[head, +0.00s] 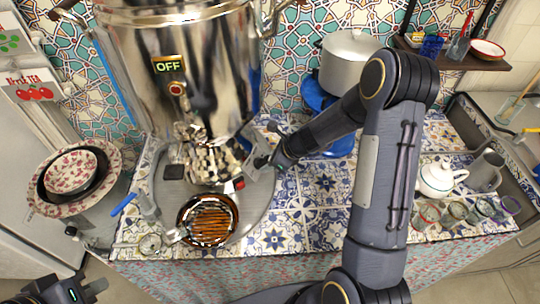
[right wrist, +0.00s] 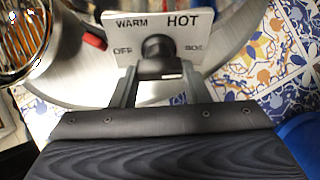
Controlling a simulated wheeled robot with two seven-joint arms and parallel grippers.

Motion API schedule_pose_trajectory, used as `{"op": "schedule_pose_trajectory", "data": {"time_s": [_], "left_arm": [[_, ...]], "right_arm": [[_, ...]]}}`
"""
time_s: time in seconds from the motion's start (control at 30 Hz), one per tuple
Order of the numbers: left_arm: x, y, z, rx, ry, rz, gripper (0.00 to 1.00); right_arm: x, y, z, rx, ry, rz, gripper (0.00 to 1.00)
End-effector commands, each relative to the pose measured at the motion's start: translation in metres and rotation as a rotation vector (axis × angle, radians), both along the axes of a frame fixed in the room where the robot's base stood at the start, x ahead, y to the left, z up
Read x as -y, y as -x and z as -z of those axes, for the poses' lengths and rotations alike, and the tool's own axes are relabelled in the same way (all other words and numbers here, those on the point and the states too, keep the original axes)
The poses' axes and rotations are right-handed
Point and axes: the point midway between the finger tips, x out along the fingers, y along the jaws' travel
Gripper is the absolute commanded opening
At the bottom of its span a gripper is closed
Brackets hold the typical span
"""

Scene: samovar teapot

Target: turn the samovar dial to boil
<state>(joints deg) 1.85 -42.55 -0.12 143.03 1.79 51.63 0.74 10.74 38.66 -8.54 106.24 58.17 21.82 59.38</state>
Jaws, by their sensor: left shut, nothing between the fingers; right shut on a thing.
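The large silver samovar (head: 220,50) stands at the back of the table, and its small display (head: 167,67) reads OFF. The black dial knob (right wrist: 157,46) sits in the middle of the plate. My right gripper (right wrist: 152,88) is shut on the knob, one finger on each side; where the knob points I cannot tell. My left gripper (head: 92,290) is shut and empty at the lower left, away from the samovar.
A silver pot (head: 350,62) stands at the back right. A white teapot (head: 437,178) and several glasses stand at the right. Patterned bowls (head: 72,172) are at the left.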

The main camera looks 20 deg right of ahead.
Motion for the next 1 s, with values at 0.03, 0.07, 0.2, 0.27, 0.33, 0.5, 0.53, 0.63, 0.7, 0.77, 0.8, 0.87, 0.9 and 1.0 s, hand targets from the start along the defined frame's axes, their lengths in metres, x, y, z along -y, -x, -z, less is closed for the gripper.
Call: {"op": "schedule_pose_trajectory", "data": {"time_s": [0.03, 0.07, 0.2, 0.27, 0.33, 0.5, 0.53, 0.63, 0.7, 0.77, 0.8, 0.87, 0.9, 1.0], "left_arm": [[0.0000, 0.0000, -0.0048, 0.000, 0.000, 0.000, 0.00], [0.0000, 0.0000, -0.0057, 0.000, 0.000, 0.000, 0.00], [0.0000, 0.0000, -0.0085, 0.000, 0.000, 0.000, 0.00], [0.0000, 0.0000, -0.0089, 0.000, 0.000, 0.000, 0.00], [0.0000, 0.0000, -0.0092, 0.000, 0.000, 0.000, 0.00], [0.0000, 0.0000, -0.0089, 0.000, 0.000, 0.000, 0.00], [0.0000, 0.0000, -0.0089, 0.000, 0.000, 0.000, 0.00], [0.0000, 0.0000, -0.0089, 0.000, 0.000, 0.000, 0.00], [0.0000, 0.0000, -0.0089, 0.000, 0.000, 0.000, 0.00], [0.0000, 0.0000, -0.0089, 0.000, 0.000, 0.000, 0.00], [0.0000, 0.0000, -0.0089, 0.000, 0.000, 0.000, 0.00], [0.0000, 0.0000, -0.0089, 0.000, 0.000, 0.000, 0.00], [0.0000, 0.0000, -0.0089, 0.000, 0.000, 0.000, 0.00], [0.0000, 0.0001, -0.0090, 0.000, 0.000, 0.000, 0.00]], "right_arm": [[0.0003, 0.0008, -0.0013, -0.012, -0.010, 0.011, 0.19], [0.0002, 0.0008, -0.0011, -0.016, -0.015, 0.016, 0.19], [0.0000, 0.0008, 0.0001, -0.032, -0.030, 0.032, 0.19], [0.0001, 0.0008, 0.0004, -0.035, -0.033, 0.037, 0.19], [0.0002, 0.0007, 0.0006, -0.037, -0.036, 0.040, 0.19], [0.0000, 0.0005, 0.0008, -0.038, -0.037, 0.042, 0.19], [0.0000, 0.0005, 0.0008, -0.037, -0.038, 0.042, 0.19], [0.0000, 0.0005, 0.0008, -0.037, -0.038, 0.042, 0.19], [0.0000, 0.0005, 0.0008, -0.037, -0.038, 0.042, 0.44], [0.0000, 0.0005, 0.0006, -0.037, -0.037, 0.041, 0.52], [-0.0001, 0.0004, 0.0006, -0.037, -0.037, 0.041, 0.58], [0.0000, 0.0004, 0.0005, -0.037, -0.037, 0.040, 0.64], [-0.0001, 0.0003, 0.0005, -0.037, -0.037, 0.040, 0.64], [0.0000, 0.0002, 0.0003, -0.036, -0.036, 0.040, 0.64]]}}
